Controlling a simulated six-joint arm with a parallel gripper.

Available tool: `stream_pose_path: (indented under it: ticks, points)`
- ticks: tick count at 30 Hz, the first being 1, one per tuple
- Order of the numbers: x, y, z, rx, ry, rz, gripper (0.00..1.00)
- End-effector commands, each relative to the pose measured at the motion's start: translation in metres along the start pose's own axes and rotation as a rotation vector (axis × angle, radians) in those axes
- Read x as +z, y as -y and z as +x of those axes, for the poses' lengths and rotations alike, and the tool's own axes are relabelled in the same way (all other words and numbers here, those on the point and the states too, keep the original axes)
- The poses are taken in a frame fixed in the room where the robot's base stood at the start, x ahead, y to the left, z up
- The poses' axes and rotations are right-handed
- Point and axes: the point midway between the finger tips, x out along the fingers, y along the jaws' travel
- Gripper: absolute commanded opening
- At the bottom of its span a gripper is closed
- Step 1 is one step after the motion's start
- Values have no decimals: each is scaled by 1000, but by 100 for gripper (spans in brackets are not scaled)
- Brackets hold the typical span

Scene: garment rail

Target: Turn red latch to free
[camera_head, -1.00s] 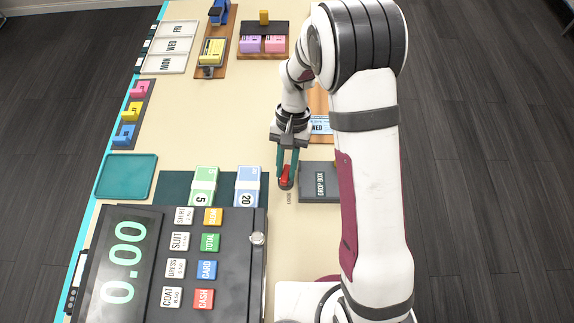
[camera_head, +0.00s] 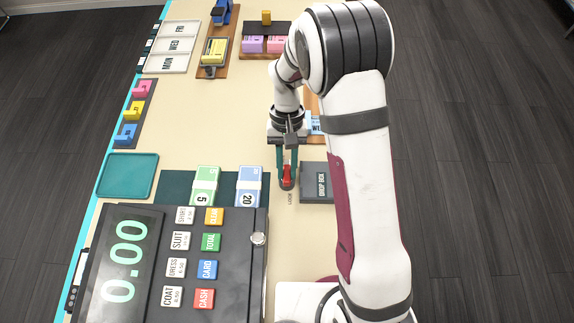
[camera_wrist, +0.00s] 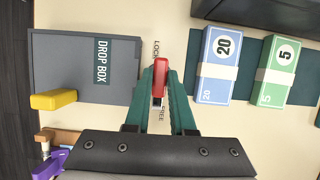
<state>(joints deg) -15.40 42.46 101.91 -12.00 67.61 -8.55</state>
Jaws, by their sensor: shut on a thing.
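The red latch (camera_head: 287,175) is a small red lever on a dark round base on the table, just left of the drop box. In the wrist view the red latch (camera_wrist: 160,76) lies between labels reading LOCK (camera_wrist: 156,50) and FREE (camera_wrist: 162,113), its wide end on the LOCK side. My gripper (camera_head: 287,172) points down at it, with green fingers on both sides. In the wrist view my gripper (camera_wrist: 160,84) is shut on the latch. The fingers hide part of its base.
The grey drop box (camera_head: 318,182) stands close on the right; its yellow piece (camera_wrist: 54,99) shows in the wrist view. Blue (camera_head: 249,187) and green (camera_head: 204,186) banded note stacks lie on a dark mat to the left. The cash register (camera_head: 180,262) is at front left.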

Motion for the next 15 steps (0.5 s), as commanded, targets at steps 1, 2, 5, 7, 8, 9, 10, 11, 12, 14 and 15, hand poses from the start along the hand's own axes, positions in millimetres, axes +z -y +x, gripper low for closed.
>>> stream_pose_path:
  ticks: [1,2,5,7,8,9,10,11,12,14,15]
  points:
    - [2,0,1,0,6,0,0]
    - [2,0,1,0,6,0,26]
    - [1,0,1,0,5,0,44]
    - [1,0,1,0,4,0,52]
    - [1,0,1,0,4,0,52]
    - [1,0,1,0,3,0,52]
    - [1,0,0,0,3,0,52]
    - [1,0,0,0,3,0,52]
    - [1,0,0,0,2,0,52]
    - [1,0,0,0,2,0,52]
    - [0,0,-1,0,1,0,52]
